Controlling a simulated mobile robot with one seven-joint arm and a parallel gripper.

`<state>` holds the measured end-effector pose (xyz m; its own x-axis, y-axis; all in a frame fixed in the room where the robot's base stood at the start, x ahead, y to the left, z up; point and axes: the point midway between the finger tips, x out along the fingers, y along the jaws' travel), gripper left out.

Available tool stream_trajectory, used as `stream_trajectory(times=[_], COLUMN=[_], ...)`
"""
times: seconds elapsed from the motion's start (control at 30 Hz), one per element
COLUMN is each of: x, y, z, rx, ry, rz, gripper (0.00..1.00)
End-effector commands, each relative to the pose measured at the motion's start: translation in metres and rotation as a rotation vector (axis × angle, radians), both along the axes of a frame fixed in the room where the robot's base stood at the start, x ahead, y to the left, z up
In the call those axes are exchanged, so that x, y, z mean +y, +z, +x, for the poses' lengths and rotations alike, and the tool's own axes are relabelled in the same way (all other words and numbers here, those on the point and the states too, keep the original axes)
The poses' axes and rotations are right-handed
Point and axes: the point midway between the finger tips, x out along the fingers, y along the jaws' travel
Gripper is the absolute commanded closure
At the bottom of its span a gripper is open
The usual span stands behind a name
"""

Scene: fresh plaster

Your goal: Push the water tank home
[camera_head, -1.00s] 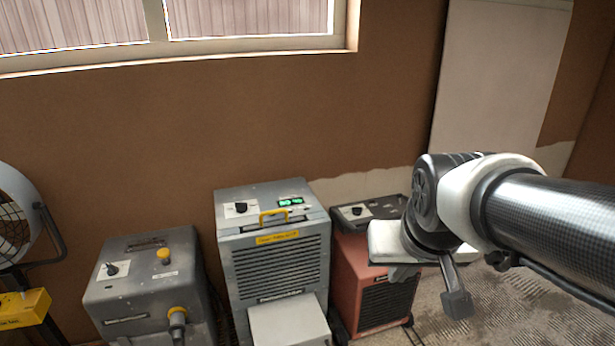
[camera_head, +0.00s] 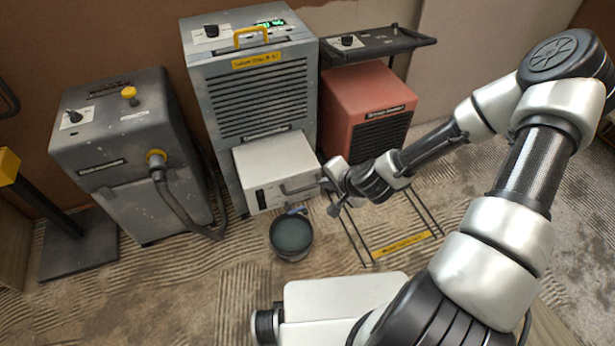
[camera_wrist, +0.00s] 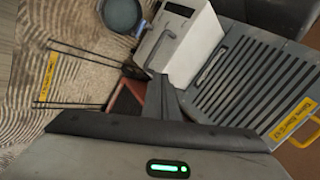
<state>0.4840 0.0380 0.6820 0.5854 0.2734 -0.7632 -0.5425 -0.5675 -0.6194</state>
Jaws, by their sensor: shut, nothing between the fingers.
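The water tank (camera_head: 274,172) is a pale grey box with a handle and a dark slot on its front. It sticks out from the lower front of the grey dehumidifier (camera_head: 262,98). My gripper (camera_head: 330,192) is shut and empty near the tank's front right corner; I cannot tell whether it touches. The louvred dehumidifier front (camera_wrist: 240,80) is to the right there. The tank's rear part is hidden inside the dehumidifier.
A dark round bucket (camera_head: 291,237) stands on the floor in front of the tank. A red heater (camera_head: 368,110) on a black wire frame is to the right. A grey machine with a hose (camera_head: 135,150) stands left. The ridged floor in front is partly free.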

Motion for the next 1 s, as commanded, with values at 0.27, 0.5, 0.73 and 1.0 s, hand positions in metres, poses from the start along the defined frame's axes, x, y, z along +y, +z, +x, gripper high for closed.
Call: stream_trajectory(times=[0.27, 0.5, 0.73, 1.0], x=[0.005, 0.005, 0.014, 0.025], y=[-0.056, -0.067, -0.098, -0.131], z=[0.016, 0.025, 0.054, 0.096], rx=[-0.037, -0.044, -0.041, -0.044], ry=[-0.318, -0.37, -0.368, -0.368], rz=[0.208, 0.233, 0.233, 0.231], gripper=[1.0, 1.0, 1.0, 1.0])
